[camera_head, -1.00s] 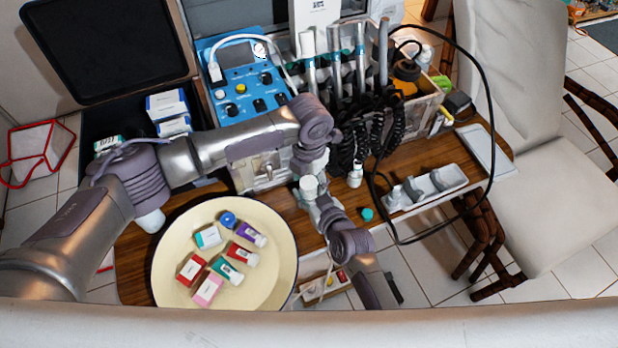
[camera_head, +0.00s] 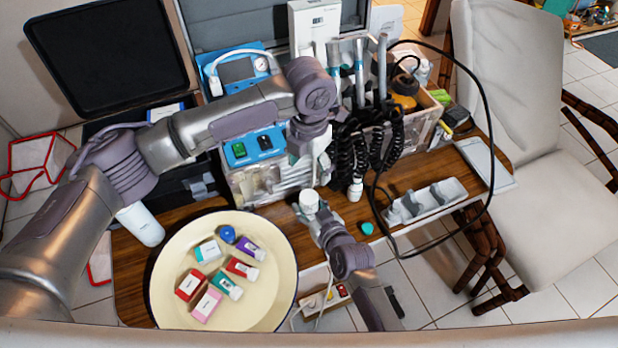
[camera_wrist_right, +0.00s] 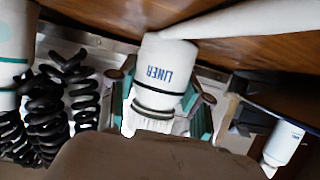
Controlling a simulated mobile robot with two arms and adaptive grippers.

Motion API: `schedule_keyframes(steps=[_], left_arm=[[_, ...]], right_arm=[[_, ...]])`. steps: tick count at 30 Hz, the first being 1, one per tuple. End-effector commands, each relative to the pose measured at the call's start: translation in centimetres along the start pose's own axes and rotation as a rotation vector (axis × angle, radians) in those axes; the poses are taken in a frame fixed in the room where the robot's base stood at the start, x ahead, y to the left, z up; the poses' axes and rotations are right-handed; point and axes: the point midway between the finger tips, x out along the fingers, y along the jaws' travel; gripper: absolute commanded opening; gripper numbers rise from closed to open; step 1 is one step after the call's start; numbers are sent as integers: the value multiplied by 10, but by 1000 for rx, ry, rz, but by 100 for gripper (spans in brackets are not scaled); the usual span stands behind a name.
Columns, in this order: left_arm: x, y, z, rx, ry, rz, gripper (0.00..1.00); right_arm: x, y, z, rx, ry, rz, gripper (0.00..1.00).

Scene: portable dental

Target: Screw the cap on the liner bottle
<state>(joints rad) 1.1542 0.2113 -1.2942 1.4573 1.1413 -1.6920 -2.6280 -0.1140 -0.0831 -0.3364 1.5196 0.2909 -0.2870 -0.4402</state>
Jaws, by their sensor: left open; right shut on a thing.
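The liner bottle (camera_head: 308,203) is white and is held above the front of the wooden table. In the right wrist view it (camera_wrist_right: 165,72) shows the upside-down word LINER, with a dark ring and a ribbed band below it in the picture. My right gripper (camera_head: 312,213) is shut on it. My left gripper (camera_head: 312,168) is open, above and behind the bottle and apart from it in the head view. A teal cap (camera_head: 367,228) lies on the table to the right of the bottle. I cannot tell whether the bottle's top is capped.
A cream dish (camera_head: 165,290) with several small boxes and bottles stands at left. Another white bottle (camera_head: 355,190) stands by the black coiled cords (camera_head: 350,150). A grey-white holder (camera_head: 455,190) lies at right. A black hose (camera_head: 488,110) loops past it.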

Motion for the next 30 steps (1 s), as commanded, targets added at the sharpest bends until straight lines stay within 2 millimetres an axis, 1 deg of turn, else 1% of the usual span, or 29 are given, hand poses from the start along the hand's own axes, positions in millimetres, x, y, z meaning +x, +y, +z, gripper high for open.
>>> schedule_keyframes(steps=[1, 4, 13, 14, 18, 19, 27, 30], left_arm=[[-6, 0, 0, 1, 0, 0, 74], [-12, 0, 0, 1, -1, 0, 74], [-13, 0, 0, 1, 1, 0, 74], [-13, 0, 0, 1, 1, 0, 74], [-13, 0, 0, 1, 1, 0, 74], [-13, 0, 0, 1, 1, 0, 74], [-13, 0, 0, 1, 1, 0, 74], [-13, 0, 0, 1, 1, 0, 74]], right_arm=[[0, 0, 1, 0, -2, 0, 0], [0, 0, 1, 0, -2, 0, 0], [0, 0, 1, 0, -2, 0, 0], [0, 0, 1, 0, -2, 0, 52], [0, 0, 1, 0, -1, 0, 75], [0, 0, 1, 0, -1, 0, 78], [0, 0, 0, 0, 0, 0, 78], [-4, 0, 0, 0, 0, 0, 78]])
